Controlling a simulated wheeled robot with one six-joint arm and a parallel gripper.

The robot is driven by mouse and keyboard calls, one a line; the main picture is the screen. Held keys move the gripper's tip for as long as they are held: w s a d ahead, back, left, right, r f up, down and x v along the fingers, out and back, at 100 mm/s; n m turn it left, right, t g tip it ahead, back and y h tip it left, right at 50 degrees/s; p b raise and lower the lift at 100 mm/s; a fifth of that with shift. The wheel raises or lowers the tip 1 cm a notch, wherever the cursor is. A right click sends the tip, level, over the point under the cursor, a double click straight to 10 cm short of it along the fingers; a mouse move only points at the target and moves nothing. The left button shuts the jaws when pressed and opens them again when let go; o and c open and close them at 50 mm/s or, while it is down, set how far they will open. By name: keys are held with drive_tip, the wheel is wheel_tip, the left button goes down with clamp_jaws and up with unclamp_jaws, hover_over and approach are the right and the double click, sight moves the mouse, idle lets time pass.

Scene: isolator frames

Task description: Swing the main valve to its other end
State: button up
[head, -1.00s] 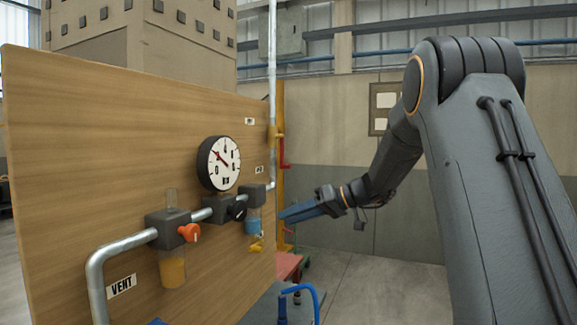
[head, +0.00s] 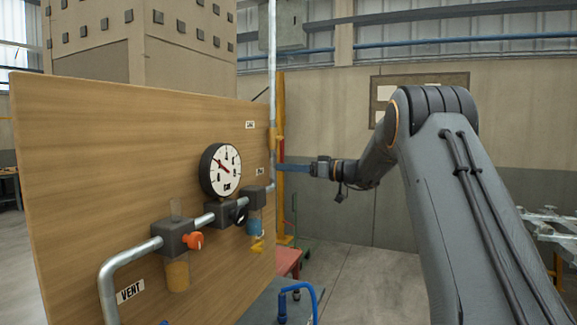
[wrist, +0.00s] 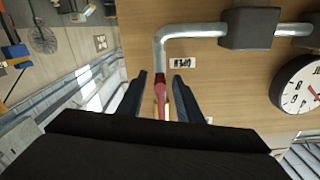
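The main valve's red lever (wrist: 161,94) shows in the wrist view, standing between my two fingers below the bend of the grey pipe. My gripper (wrist: 160,92) is open, with a dark finger on each side of the lever. Whether either finger touches it I cannot tell. In the head view my gripper (head: 280,167) reaches leftward to the right edge of the wooden panel, level with the small label. The lever is mostly hidden there behind the fingers. An orange-yellow fitting (head: 277,138) sits on the upright pipe just above.
The wooden panel (head: 120,190) carries a round gauge (head: 221,170), an orange knob (head: 193,241), a black knob (head: 239,214) and a grey pipe (head: 110,275).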

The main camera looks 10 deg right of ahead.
drive_tip(key=shift+a, duration=0.1)
clamp_jaws()
